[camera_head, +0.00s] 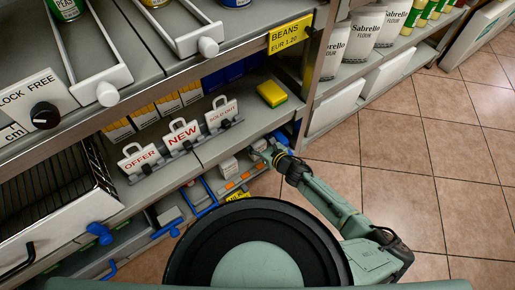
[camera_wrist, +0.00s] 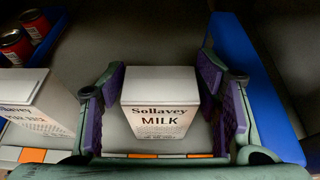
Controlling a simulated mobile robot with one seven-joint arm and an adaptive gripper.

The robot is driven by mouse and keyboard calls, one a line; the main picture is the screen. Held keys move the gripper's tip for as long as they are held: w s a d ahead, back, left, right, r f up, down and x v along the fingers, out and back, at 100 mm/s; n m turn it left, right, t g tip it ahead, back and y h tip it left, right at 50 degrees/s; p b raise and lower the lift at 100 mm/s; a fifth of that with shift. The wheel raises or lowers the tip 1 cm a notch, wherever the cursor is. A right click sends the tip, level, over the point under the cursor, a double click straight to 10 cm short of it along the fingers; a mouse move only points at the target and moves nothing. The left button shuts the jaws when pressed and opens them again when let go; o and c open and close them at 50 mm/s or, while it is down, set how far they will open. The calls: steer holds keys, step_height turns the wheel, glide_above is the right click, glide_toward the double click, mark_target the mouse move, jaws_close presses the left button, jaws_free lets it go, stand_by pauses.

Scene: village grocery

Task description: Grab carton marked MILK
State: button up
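A white carton with a grey top, marked "Sollavey MILK" (camera_wrist: 160,118), stands upright on a shelf in the wrist view. My gripper (camera_wrist: 164,88) is open, with its purple-padded fingers on either side of the carton. A narrow gap shows between the carton and each finger. In the head view my gripper (camera_head: 262,152) reaches into the lower shelf at the end of my green arm. There I cannot make out the MILK carton clearly.
A similar carton (camera_wrist: 38,100) with unclear small print stands left of my gripper. A blue divider (camera_wrist: 258,85) is close on the right. Red cans (camera_wrist: 15,46) stand at the back left. An upper shelf edge (camera_head: 225,55) overhangs; sign holders (camera_head: 183,135) stand left.

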steer(key=c, duration=0.9)
steer(key=shift+c, duration=0.2)
